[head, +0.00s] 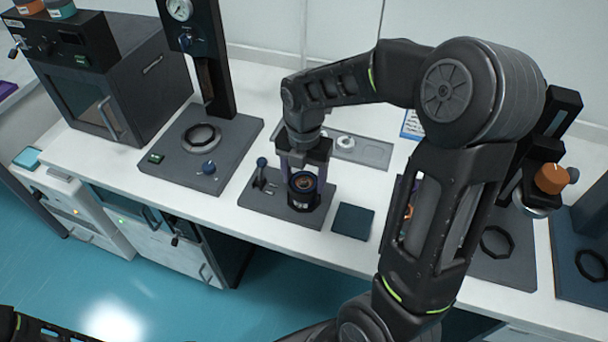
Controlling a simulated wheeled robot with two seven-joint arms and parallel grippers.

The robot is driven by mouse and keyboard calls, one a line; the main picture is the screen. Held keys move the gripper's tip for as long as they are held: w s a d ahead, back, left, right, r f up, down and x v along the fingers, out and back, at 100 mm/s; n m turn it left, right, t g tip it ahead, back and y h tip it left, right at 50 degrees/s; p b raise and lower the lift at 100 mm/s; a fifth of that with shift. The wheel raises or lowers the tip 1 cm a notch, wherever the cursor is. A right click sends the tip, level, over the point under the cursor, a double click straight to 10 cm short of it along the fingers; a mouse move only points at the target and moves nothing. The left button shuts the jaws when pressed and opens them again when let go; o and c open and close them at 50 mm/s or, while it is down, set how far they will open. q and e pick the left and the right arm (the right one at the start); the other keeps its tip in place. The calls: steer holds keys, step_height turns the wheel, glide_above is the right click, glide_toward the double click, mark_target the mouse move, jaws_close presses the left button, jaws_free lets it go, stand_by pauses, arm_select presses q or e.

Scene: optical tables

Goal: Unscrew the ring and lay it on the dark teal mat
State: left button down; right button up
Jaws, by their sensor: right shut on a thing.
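The ring (303,182) shows as a thin brownish rim at the top of a short dark cylinder (303,200). The cylinder stands upright on a dark base plate (262,207) on the white bench. My right gripper (304,175) reaches down from above, its fingers on either side of the rim, and is shut on the ring. The ring looks seated on the cylinder; I cannot tell how tightly. The dark teal mat (352,221) lies bare on the bench, just right of the base plate. My left gripper is out of view.
A small lever (262,170) stands on the base plate left of the cylinder. A grey tray (373,153) lies behind. A press-like stand (202,150) and a dark oven (110,90) are at left. My right arm hides part of the bench at right.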

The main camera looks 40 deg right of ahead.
steer(key=o, duration=1.4)
steer(key=shift+c, duration=0.8)
steer(key=m, duration=0.5)
steer(key=m+b, duration=0.1)
steer(key=m, duration=0.6)
steer(key=shift+r, duration=0.1)
steer(key=m, duration=0.6)
steer(key=shift+r, duration=0.1)
